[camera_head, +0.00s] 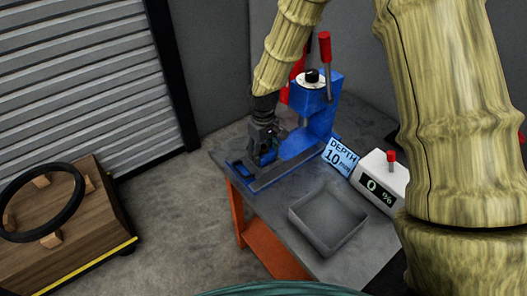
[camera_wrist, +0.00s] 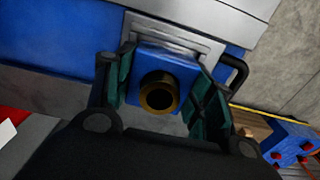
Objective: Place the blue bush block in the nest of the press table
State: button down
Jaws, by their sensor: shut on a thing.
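The blue bush block (camera_wrist: 182,72) has a brass bush with a dark bore facing the wrist camera. My gripper (camera_wrist: 160,88) is shut on it, with a green pad on either side. The block is at a pale, square metal-rimmed nest (camera_wrist: 172,32) in the blue press table (camera_wrist: 65,42). Its far edge overlaps the rim; I cannot tell whether it is seated or just above. In the head view, my gripper (camera_head: 264,152) is low over the front part of the blue press (camera_head: 318,118), and the block is mostly hidden by the fingers.
A grey open tray (camera_head: 328,220) looks empty on the bench in front of the press. A "DEPTH 10" sign (camera_head: 340,157) and a white box reading 0 % (camera_head: 382,180) stand to its right. A wooden stand with a black ring (camera_head: 72,210) is at left.

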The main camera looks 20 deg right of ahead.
jog(key=shift+s+f, duration=0.45)
jog(key=shift+f, duration=0.15)
jog(key=c, duration=0.7)
grip_release()
jog(key=shift+o, duration=1)
jog(key=shift+w+f, duration=0.2)
jog(key=shift+w, duration=0.1)
jog(key=shift+r, duration=0.2)
jog(key=shift+w+r, duration=0.1)
jog(key=shift+r, duration=0.35)
notch_tip(320, 180, up, 11)
jog(key=shift+r, duration=0.1)
